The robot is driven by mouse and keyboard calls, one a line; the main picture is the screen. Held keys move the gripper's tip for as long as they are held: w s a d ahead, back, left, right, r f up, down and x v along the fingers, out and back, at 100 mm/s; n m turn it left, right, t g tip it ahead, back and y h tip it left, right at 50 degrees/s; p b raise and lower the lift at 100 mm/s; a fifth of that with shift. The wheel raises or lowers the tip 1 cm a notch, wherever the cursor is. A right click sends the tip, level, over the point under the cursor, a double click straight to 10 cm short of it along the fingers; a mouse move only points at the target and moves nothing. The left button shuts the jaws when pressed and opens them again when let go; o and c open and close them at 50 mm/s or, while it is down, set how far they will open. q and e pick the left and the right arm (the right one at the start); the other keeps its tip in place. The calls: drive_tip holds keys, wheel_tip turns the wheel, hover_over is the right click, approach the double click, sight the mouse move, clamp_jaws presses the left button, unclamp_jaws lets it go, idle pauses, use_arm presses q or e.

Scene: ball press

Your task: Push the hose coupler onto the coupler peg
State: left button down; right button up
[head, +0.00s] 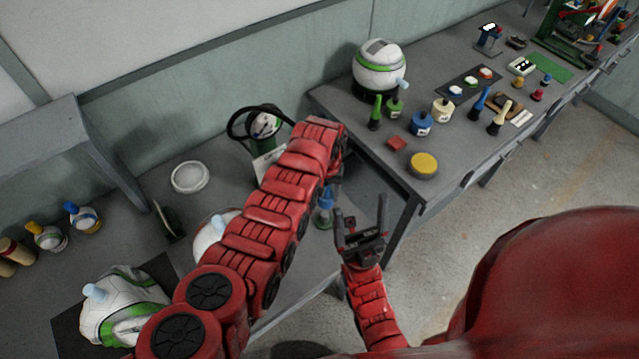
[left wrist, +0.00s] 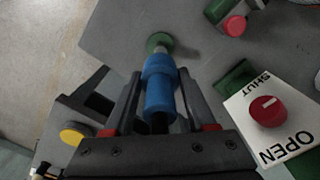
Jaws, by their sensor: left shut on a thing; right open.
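The blue hose coupler (left wrist: 160,88) is between the two fingers of my left gripper (left wrist: 158,104), which is shut on it. In the left wrist view the coupler lines up with the coupler peg (left wrist: 159,43), which has a round green base and a grey shaft. Some grey shaft shows between coupler and base; I cannot tell how far the coupler is over it. In the head view the coupler (head: 325,198) is just above the green base (head: 323,222), and my left arm hides most of the left gripper. My right gripper (head: 362,222) is open and empty, close to the right.
A white OPEN/SHUT plate with a red knob (left wrist: 268,110) is right of the coupler in the left wrist view. A second red knob (left wrist: 235,26) is farther up. A black ring-shaped handle (head: 240,122) stands behind my left arm. The right table (head: 360,150) is crowded.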

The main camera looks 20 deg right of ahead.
use_arm(q)
drive_tip(key=shift+s+a+r, duration=0.15)
drive_tip(key=shift+f+b, duration=0.45)
drive_tip(key=shift+f, duration=0.05)
drive_tip(key=b, duration=0.5)
hover_over(325, 214)
wheel_tip(325, 214, down, 5)
idle(1.5)
drive_tip(key=shift+a+f+b, duration=0.1)
drive_tip(key=shift+f+b, duration=1.95)
drive_tip(key=shift+f, duration=0.1)
drive_tip(key=shift+c, duration=0.7)
unclamp_jaws()
drive_tip(key=shift+r, duration=0.2)
